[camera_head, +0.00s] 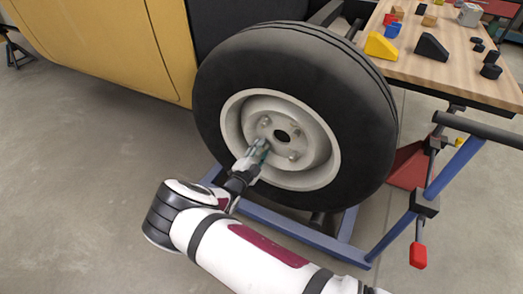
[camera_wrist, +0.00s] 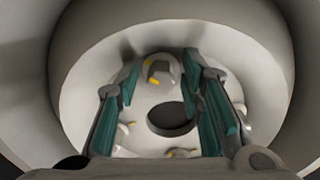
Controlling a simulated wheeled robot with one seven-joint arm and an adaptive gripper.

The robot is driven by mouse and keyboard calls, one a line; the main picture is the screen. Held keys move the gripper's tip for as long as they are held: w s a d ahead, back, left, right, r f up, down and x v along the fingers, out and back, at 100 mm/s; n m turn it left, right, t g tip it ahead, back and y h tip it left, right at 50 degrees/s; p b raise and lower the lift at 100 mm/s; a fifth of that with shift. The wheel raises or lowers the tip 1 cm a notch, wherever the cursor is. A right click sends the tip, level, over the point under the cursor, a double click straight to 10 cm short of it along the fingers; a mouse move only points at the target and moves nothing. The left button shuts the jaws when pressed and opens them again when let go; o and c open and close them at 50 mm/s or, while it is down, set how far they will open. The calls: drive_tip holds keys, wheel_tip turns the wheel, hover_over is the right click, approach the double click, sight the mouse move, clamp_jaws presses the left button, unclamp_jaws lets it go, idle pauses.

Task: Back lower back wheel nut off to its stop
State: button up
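The wheel, a black tyre (camera_head: 370,125) around a pale rim (camera_head: 318,170), has several nuts around a dark centre hole (camera_head: 282,136). My gripper (camera_head: 262,147) reaches in at the lower left of the hub and hides the nut there. In the wrist view, a rounded grey nut (camera_wrist: 160,70) with a yellow mark lies between the two teal fingertips of my gripper (camera_wrist: 160,65). The fingers are apart, with a narrow gap showing on each side of the nut; I see no clear contact. The dark centre hole (camera_wrist: 172,118) lies below this nut.
The deep rim wall surrounds the hub. A blue stand frame (camera_head: 300,238) is below the wheel, a yellow body panel (camera_head: 110,40) at left, and a wooden workbench (camera_head: 470,75) at right.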

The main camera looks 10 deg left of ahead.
drive_tip(key=v, duration=1.2)
idle(0.6)
